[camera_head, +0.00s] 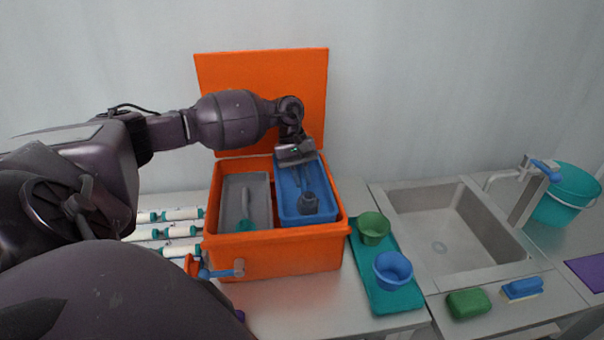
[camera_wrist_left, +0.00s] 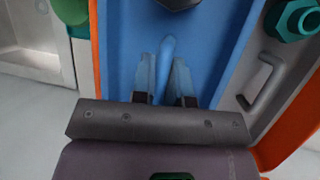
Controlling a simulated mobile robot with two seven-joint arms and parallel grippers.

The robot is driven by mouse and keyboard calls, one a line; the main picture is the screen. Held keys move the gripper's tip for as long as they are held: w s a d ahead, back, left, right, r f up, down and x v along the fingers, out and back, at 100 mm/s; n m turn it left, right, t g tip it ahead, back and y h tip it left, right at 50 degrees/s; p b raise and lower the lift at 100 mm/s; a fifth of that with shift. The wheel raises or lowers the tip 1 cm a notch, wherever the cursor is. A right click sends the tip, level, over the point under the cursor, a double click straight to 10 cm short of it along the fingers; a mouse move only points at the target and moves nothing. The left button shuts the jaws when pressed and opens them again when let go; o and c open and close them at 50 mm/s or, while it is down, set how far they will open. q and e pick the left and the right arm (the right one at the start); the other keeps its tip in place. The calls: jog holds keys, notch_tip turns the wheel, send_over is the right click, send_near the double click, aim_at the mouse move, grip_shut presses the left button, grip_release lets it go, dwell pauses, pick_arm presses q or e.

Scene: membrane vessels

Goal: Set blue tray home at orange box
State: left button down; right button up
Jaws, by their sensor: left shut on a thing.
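The blue tray (camera_head: 317,178) is at the right side of the open orange box (camera_head: 290,258), beside a grey tray (camera_head: 260,190). My left gripper (camera_head: 297,168) reaches down from the back into the blue tray. In the left wrist view, my left gripper (camera_wrist_left: 164,78) is shut on the tray's blue handle, and the blue tray (camera_wrist_left: 218,45) fills the middle. Its underside is hidden, so I cannot tell whether it rests on the box. My right gripper is not in view.
The orange lid (camera_head: 262,75) stands open behind. A teal mat (camera_head: 398,297) with a green cup (camera_head: 374,229) and a blue cup (camera_head: 393,270) lies right of the box, before the sink (camera_head: 450,235). White tubes (camera_head: 180,232) lie at the left.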

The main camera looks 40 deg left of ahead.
aim_at(302, 191)
pick_arm(q)
jog(key=shift+f+b, duration=0.3)
jog(key=shift+f, duration=0.75)
jog(key=shift+f+b, duration=0.9)
jog(key=shift+b, duration=0.05)
jog(key=shift+f+b, duration=0.95)
jog(key=shift+f+b, duration=0.2)
jog(key=shift+b, duration=0.2)
jog(key=c, duration=1.1)
grip_release()
